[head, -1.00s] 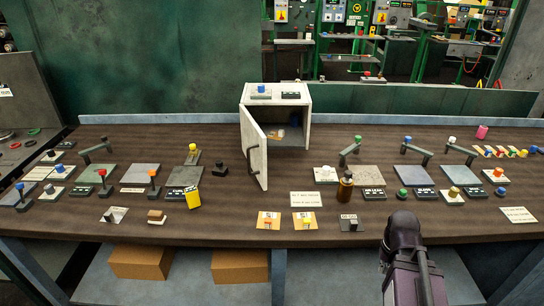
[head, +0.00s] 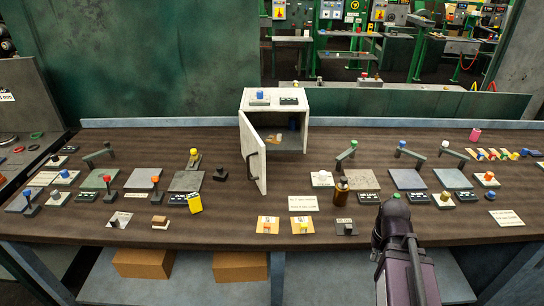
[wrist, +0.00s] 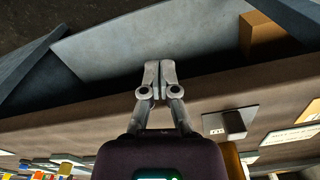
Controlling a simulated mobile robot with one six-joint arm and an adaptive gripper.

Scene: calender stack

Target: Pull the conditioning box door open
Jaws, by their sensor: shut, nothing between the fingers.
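The white conditioning box (head: 289,100) stands at the back middle of the bench. Its door (head: 252,151) is hinged on the left and swung well open toward the front, with a dark handle (head: 251,166) on its outer face. A few small items show inside the box. My gripper (wrist: 154,66) is in the wrist view with its fingers together and nothing between them, over the bench's front edge. In the head view my arm is at the lower right, apart from the door; the fingers are hidden there.
A brown bottle (head: 341,194) stands right of the door, near my arm. A yellow container (head: 195,203) and a dark knob (head: 220,174) are to the left. Small blocks on plates line the front. A green panel (head: 160,60) rises behind the bench (head: 120,236).

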